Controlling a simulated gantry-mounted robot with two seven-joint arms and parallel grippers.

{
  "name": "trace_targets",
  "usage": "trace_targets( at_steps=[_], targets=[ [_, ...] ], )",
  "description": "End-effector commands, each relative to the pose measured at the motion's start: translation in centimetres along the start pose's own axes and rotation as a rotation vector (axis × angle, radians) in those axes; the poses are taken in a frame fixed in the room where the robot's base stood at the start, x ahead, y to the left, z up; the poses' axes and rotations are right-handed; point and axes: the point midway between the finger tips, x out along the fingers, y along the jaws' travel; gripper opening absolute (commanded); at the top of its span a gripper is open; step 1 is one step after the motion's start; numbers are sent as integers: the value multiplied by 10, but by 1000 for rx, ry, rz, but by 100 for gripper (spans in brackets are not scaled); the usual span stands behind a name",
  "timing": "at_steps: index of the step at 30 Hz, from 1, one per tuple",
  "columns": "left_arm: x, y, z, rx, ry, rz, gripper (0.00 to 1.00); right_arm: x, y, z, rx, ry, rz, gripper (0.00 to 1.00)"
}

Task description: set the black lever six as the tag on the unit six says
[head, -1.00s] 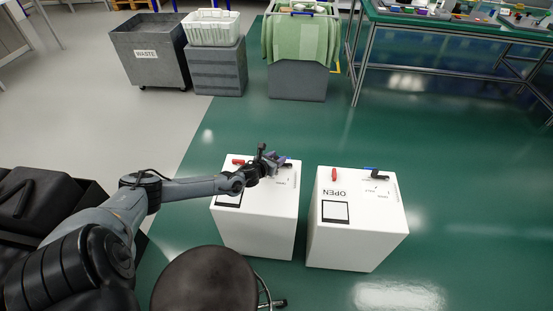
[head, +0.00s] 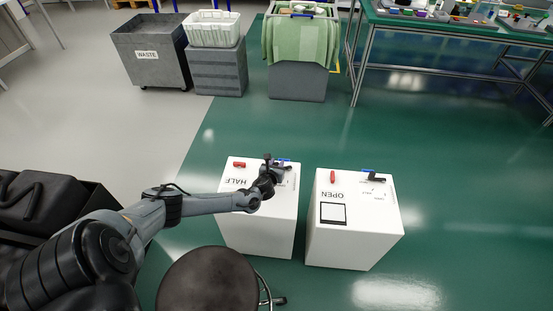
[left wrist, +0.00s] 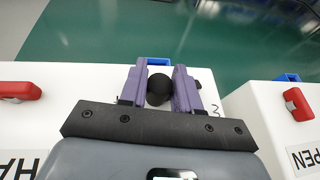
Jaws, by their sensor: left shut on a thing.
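Two white units stand side by side. The left unit (head: 268,228) has a HALF tag (head: 238,182) on its top; the right unit (head: 350,240) has an OPEN tag (head: 337,195). My left gripper (head: 276,164) is over the far right part of the left unit's top. In the left wrist view its purple fingers are shut on the round black knob (left wrist: 160,90) of that unit's black lever. The lever's shaft and most of its scale are hidden by the gripper. I cannot read a unit number. My right gripper is not in view.
Each unit also has a red handle: one on the left unit (head: 239,164), one on the right unit (head: 333,177). The right unit has its own black lever (head: 376,179). A round stool (head: 208,285) stands in front.

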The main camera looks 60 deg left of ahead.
Motion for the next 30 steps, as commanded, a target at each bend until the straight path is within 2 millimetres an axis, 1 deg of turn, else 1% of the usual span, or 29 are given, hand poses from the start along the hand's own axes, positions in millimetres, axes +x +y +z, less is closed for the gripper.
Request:
trace_targets(
  at_steps=[1, 6, 15, 21, 30],
  targets=[
    [-4, -4, 4, -20, 0, 38, 1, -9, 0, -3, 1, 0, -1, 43],
    [-10, -8, 0, -72, 0, 168, 1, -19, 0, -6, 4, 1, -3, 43],
    [-16, -14, -4, -145, -2, 343, 1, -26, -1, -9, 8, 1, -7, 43],
    [-17, -16, -6, -170, -2, 404, 1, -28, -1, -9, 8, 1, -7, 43],
    [-18, -16, -7, -178, -2, 426, 1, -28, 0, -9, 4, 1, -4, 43]
  ],
)
